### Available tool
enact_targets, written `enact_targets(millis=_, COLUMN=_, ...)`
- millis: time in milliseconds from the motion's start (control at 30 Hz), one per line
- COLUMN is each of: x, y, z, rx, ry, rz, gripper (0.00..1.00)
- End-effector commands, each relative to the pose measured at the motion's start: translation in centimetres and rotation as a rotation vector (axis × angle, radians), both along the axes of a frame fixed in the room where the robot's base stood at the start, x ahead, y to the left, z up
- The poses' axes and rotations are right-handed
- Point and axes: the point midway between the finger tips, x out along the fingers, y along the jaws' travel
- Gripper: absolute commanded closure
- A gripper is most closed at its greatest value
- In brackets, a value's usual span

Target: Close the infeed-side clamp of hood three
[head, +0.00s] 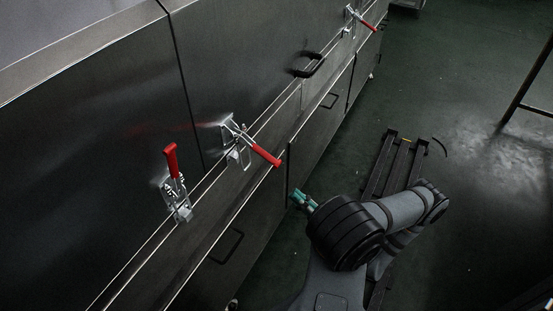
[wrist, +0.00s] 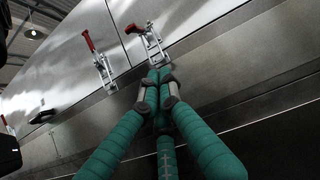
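Three red-handled toggle clamps show along the hoods' lower edge in the head view. The left clamp (head: 176,190) has its handle upright. The middle clamp (head: 236,140), just right of a hood seam, has its handle sticking outward and down. A far clamp (head: 358,18) also has its handle outward. No label shows which belongs to hood three. The wrist view shows the upright-handled clamp (wrist: 102,68) and the middle clamp (wrist: 152,44). My gripper (head: 300,199) is apart from the panels, below and right of the middle clamp. Its teal fingers (wrist: 158,78) meet at the tips, empty.
A black hood handle (head: 308,64) sticks out between the middle and far clamps. Lower panels carry black handles (head: 228,246). A dark rail (head: 398,160) runs on the green floor behind my arm. A dark frame (head: 530,85) stands at the right. Open floor lies between.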

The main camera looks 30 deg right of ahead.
Motion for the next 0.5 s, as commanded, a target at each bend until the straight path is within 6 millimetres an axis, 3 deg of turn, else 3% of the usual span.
enact_targets(millis=300, x=0.1, y=0.1, z=0.1, rx=-0.001, ry=0.000, rz=0.003, gripper=1.00)
enact_targets(millis=500, x=1.5, y=1.0, z=1.5, rx=0.000, ry=0.000, rz=0.008, gripper=1.00)
